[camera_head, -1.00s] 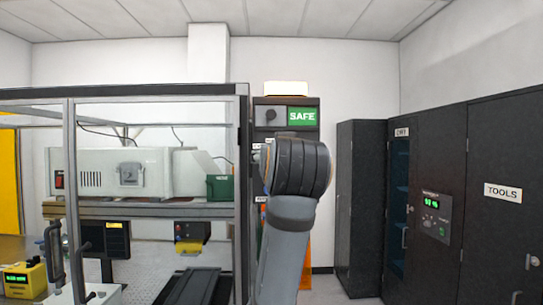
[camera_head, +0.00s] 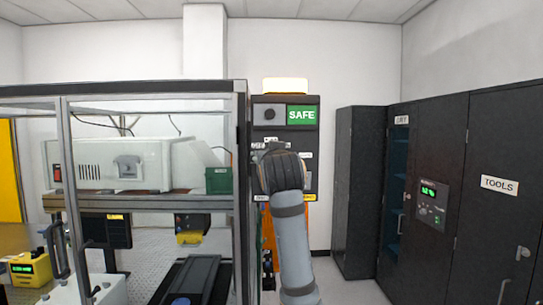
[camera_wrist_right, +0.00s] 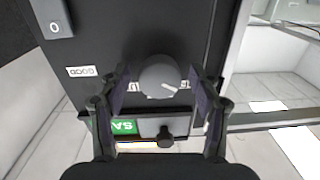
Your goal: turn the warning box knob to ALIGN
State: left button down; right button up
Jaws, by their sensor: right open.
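The dark warning box (camera_head: 314,135) stands behind the frame's right post in the head view, with a green SAFE sign (camera_head: 302,115) and a small knob (camera_head: 270,114) at its top. In the right wrist view a round grey knob (camera_wrist_right: 159,77) with a white pointer line sits between the open fingers of my right gripper (camera_wrist_right: 158,82). The line points down and right in that picture. Small gaps show between knob and fingers. The labels beside this knob are partly hidden. In the head view my right arm covers the knob. My left gripper is not in view.
A lit lamp (camera_head: 285,85) tops the box. The metal-framed enclosure (camera_head: 241,150) stands close on the left, with a white instrument (camera_head: 100,165) inside. Dark cabinets (camera_head: 435,160) line the right. A rocker switch (camera_wrist_right: 53,18) shows in the wrist view.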

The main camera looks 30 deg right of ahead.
jog(key=c, duration=1.1)
jog(key=shift+c, duration=0.2)
jog(key=shift+m+b, duration=4.85)
jog(key=shift+m, duration=1.15)
jog(key=shift+s, duration=0.1)
jog(key=o, duration=1.1)
